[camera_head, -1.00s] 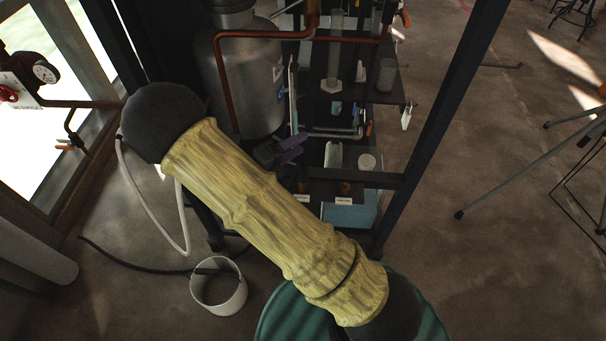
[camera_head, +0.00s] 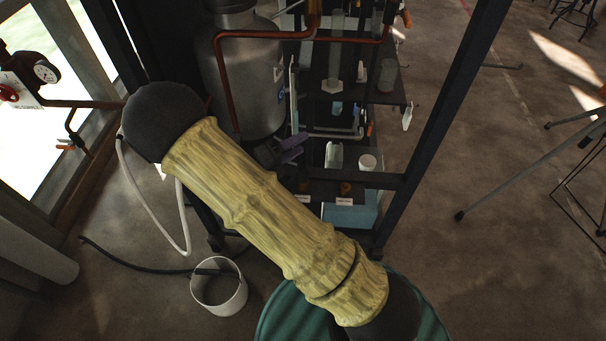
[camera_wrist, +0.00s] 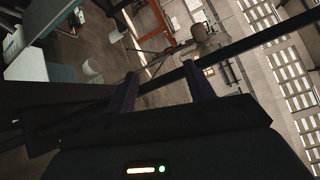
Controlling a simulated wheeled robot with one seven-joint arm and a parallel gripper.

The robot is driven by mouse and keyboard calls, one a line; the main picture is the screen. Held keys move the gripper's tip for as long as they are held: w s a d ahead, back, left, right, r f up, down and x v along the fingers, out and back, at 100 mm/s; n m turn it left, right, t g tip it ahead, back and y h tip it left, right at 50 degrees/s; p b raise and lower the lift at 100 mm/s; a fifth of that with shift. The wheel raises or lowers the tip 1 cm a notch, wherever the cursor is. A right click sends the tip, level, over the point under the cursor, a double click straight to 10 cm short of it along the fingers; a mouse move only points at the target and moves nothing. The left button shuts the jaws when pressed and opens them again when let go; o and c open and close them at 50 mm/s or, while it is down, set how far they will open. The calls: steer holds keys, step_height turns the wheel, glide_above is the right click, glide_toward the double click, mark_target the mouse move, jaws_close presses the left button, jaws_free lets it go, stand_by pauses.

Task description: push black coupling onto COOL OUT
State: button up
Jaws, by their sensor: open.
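My gripper (camera_head: 296,147) has dark purple fingers and is beside the dark rack in the head view. In the wrist view my gripper (camera_wrist: 162,82) is open, with nothing between its fingers. Two small brass ports (camera_head: 345,188) sit on the rack's lower front shelf, each above a white label (camera_head: 344,201). The label text is too small to read, so I cannot tell which is COOL OUT. A black hose (camera_head: 135,267) runs along the floor to a white bucket (camera_head: 219,290). Its dark end lies at the bucket's rim; I cannot make out the coupling itself.
A steel tank (camera_head: 245,85) with copper pipes stands behind my arm. A slanted dark rack post (camera_head: 440,120) rises right of the ports. A white hose (camera_head: 150,214) hangs at left. A pale blue box (camera_head: 352,215) is under the shelf. Floor at right is mostly clear, with tripod legs (camera_head: 520,180).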

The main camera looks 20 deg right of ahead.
steer(key=shift+c, duration=0.3)
steer(key=w+d+f+n+g+y+p, duration=0.3)
steer(key=d+n+y+p, duration=0.4)
steer(key=p, duration=1)
steer(key=s+a+g+y+p, duration=0.1)
steer(key=y+p, duration=0.2)
steer(key=p, duration=0.3)
steer(key=a+r+m+g+y+p, duration=0.1)
steer(key=a+y+p, duration=0.1)
steer(key=p, duration=0.5)
steer(key=s+a+r+m+y+p, duration=0.1)
steer(key=y+p, duration=0.3)
steer(key=p, duration=0.2)
steer(key=shift+s+a+r+g, duration=0.15)
steer(key=shift+s+r+g, duration=0.05)
steer(key=shift+s+g, duration=0.2)
steer(key=p, duration=0.1)
steer(key=m+p, duration=0.1)
steer(key=shift+s+a+r+y+p, duration=0.2)
steer(key=shift+s+a+y+p, duration=0.1)
steer(key=shift+y+p, duration=0.1)
steer(key=shift+a+f, duration=0.15)
steer(key=shift+f, duration=0.05)
steer(key=shift+s, duration=0.1)
